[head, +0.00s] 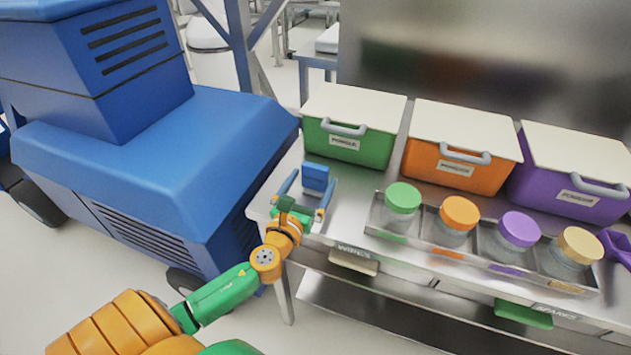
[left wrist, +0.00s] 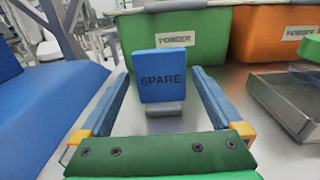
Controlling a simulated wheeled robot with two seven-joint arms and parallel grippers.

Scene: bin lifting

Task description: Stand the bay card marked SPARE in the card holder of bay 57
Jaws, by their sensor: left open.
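The blue bay card marked SPARE (left wrist: 163,80) stands upright in a small grey base (left wrist: 166,108) on the metal counter. It also shows in the head view (head: 316,177), near the counter's left end. My left gripper (head: 312,186) is open, with its two blue fingers on either side of the card; in the left wrist view I see gaps between both fingers and the card. My right gripper is not in view. I cannot make out any bay number 57 or its card holder.
Green (head: 352,147), orange (head: 455,172) and purple (head: 570,199) lidded bins stand along the back of the counter (head: 345,205). A metal tray (head: 372,222) in front holds several jars with coloured lids. A large blue machine (head: 150,150) stands close on the left.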

